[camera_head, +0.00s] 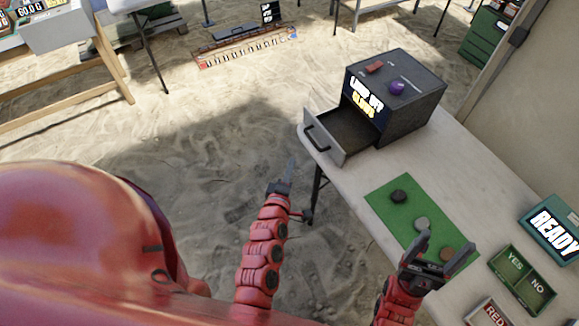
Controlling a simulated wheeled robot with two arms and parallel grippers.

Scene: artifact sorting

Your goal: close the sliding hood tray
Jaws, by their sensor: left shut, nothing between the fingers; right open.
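The dark grey box-shaped hood (412,103) stands on the far part of the white table. Its sliding tray (345,137) is pulled out toward the left, with a grey front and a dark handle (316,138). The tray looks empty. My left gripper (290,170) is shut and empty, left of the table edge and a little below the tray handle in the picture, apart from it. My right gripper (447,249) is open over the near end of the green mat (385,205), with nothing between its fingers.
Dark, grey and brown pieces lie on the mat. A red piece (375,67) and a purple piece (397,87) sit on the hood. A YES/NO tray (521,280) and a READY sign (551,231) are at right.

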